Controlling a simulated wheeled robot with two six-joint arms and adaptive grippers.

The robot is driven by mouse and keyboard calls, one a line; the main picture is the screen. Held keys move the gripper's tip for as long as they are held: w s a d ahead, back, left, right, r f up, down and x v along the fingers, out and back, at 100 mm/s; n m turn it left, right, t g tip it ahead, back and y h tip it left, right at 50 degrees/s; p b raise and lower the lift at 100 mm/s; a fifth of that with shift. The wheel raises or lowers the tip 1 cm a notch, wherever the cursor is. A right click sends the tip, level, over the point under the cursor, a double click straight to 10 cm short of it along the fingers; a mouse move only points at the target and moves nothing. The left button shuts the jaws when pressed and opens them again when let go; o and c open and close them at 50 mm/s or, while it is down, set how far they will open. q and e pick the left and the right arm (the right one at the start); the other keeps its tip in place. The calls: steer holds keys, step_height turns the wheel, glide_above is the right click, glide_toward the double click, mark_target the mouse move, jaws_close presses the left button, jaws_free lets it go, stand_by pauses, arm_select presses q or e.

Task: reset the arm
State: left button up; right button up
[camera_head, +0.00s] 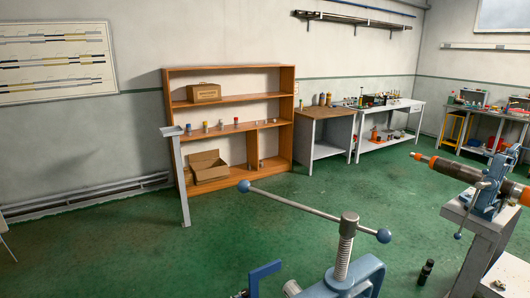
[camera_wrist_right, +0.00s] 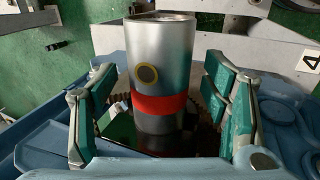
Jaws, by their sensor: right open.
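My right gripper (camera_wrist_right: 160,112) is open in the right wrist view, with teal-padded fingers to the left and right of a metal cylinder (camera_wrist_right: 159,65). The cylinder is silver with a red band and a dark round mark. Gaps show between it and the fingers; its lower end is dark and partly hidden. In the head view, a blue vise (camera_head: 345,280) stands at the bottom, with a threaded screw and a long bar handle (camera_head: 295,204) with blue ball ends. Neither gripper shows in the head view.
At the right, another blue vise (camera_head: 488,192) on a grey stand holds a dark pipe with orange parts (camera_head: 455,174). A wooden shelf (camera_head: 230,127) and workbenches (camera_head: 385,118) line the back wall.

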step_height(320, 180, up, 9)
steer(key=shift+w+f, duration=0.1)
steer(key=shift+s+r, duration=0.25)
steer(key=shift+m, duration=0.7)
steer(key=s+f, duration=0.1)
steer(key=s+d+f, duration=0.1)
steer(key=f, duration=0.1)
steer(key=s+d+f, duration=0.1)
steer(key=s, duration=0.1)
steer(key=shift+s+f, duration=0.1)
steer(key=shift+f, duration=0.05)
steer(key=s+d+f+m+t+y, duration=0.1)
steer(key=s+f+m+t+y, duration=0.2)
steer(key=s, duration=1.8)
step_height(320, 180, down, 24)
steer(key=s+d+m+g+b, duration=0.1)
steer(key=s+d+g+b, duration=0.1)
steer(key=g+b, duration=0.1)
steer(key=s+f+b, duration=0.2)
steer(key=s+f, duration=1.1)
steer(key=f, duration=0.1)
steer(key=shift+s+d+f+g+b, duration=0.2)
steer(key=shift+s+d+g+b, duration=0.05)
steer(key=shift+d+g+b, duration=0.15)
